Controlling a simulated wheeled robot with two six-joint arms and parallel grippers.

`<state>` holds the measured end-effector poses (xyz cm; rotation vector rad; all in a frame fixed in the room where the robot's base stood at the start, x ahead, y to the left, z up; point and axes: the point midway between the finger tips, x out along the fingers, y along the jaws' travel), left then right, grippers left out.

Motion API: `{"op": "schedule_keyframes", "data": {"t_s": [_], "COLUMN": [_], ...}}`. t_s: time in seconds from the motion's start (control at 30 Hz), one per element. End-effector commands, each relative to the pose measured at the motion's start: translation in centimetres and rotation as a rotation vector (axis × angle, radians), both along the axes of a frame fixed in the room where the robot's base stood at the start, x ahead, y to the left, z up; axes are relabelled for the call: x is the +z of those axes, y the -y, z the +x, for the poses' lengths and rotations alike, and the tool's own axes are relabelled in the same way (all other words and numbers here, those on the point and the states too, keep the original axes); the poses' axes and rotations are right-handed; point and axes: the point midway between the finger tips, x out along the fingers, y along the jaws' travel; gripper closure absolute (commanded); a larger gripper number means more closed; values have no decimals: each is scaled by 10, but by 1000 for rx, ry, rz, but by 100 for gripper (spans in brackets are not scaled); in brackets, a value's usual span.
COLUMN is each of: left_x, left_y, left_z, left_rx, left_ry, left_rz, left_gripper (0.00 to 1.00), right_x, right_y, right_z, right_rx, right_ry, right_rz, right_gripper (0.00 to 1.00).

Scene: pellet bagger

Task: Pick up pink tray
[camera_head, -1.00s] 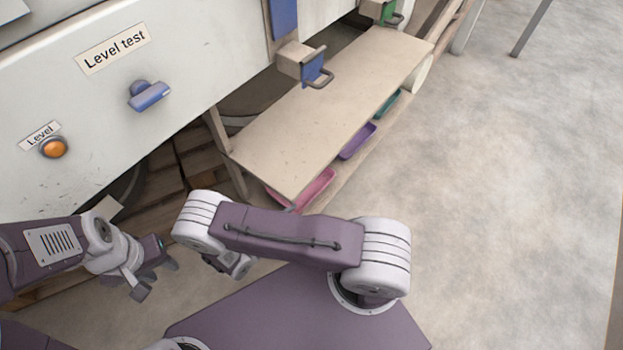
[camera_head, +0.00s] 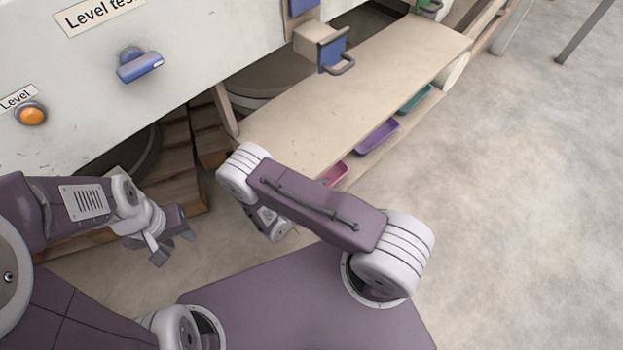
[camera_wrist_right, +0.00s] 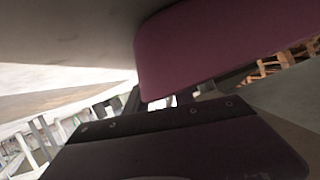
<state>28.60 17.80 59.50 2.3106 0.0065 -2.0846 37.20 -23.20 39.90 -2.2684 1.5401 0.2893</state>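The pink tray (camera_head: 336,174) sits on the low shelf under the beige bench top. Only its far end shows, because my right arm covers the rest. My left gripper (camera_head: 174,248) is open and empty over the floor, left of the tray and apart from it. My right arm is folded between the head camera and the bench, with its wrist part (camera_head: 272,222) just below the elbow. The right gripper's fingers cannot be made out. The right wrist view is mostly filled by dark and purple surfaces, and no tray shows there.
A purple tray (camera_head: 377,136) and a teal tray (camera_head: 415,99) lie further along the low shelf. The beige bench top (camera_head: 350,100) overhangs them. A blue-handled block (camera_head: 325,46) stands at its back edge. A wooden pallet (camera_head: 180,170) is under the machine. Open floor lies right.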

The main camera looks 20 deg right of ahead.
Motion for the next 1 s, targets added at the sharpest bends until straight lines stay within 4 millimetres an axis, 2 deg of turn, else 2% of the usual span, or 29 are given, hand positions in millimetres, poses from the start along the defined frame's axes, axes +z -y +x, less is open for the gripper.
{"op": "schedule_keyframes", "data": {"t_s": [0.1,0.3,0.33,0.43,1.0], "left_x": [-6,-5,-5,-5,-5], "left_y": [0,0,0,0,0], "left_z": [0,0,0,0,0], "left_rx": [0,0,0,0,0], "left_ry": [0,0,0,0,0], "left_rz": [0,0,0,0,0], "left_gripper": [64,64,64,64,64], "right_x": [-6,-5,-5,-5,-5], "right_y": [11,12,12,12,12], "right_z": [5,5,5,5,5], "right_rx": [-1,1,1,1,1], "right_ry": [-1,0,0,0,0], "right_rz": [0,0,0,0,0], "right_gripper": [70,70,73,100,100]}}
